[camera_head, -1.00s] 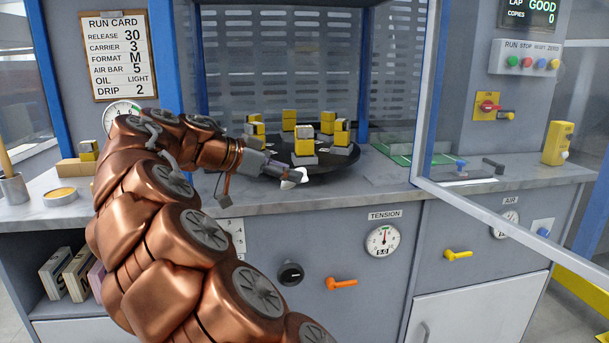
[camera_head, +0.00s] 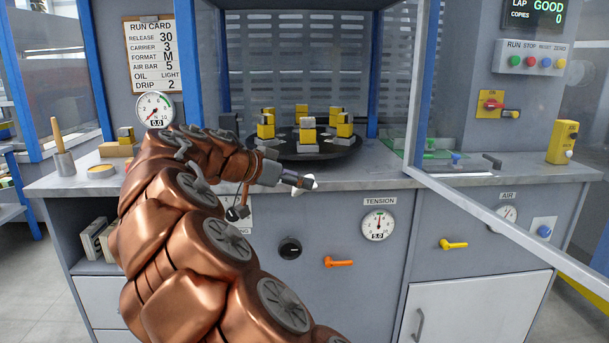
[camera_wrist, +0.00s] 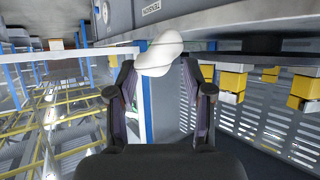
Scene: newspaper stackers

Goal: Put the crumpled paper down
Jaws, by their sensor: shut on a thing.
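The crumpled paper (camera_wrist: 160,52) is a white, lumpy wad between the fingertips of my gripper in the wrist view. In the head view the paper (camera_head: 308,182) shows as a small white piece at the tip of my gripper (camera_head: 297,181). My gripper (camera_wrist: 160,75) is shut on it. It holds the paper in front of the counter's front edge, before the dark round turntable (camera_head: 345,155). Most of the gripper is small in the head view, and the paper's far side is hidden.
Several yellow-and-grey blocks stand on the turntable. The grey counter (camera_head: 390,178) has some bare room right of the turntable. A clear guard panel with a white frame (camera_head: 500,225) stands open at right. A brush pot (camera_head: 65,163) and a shallow tin (camera_head: 101,172) stand at left.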

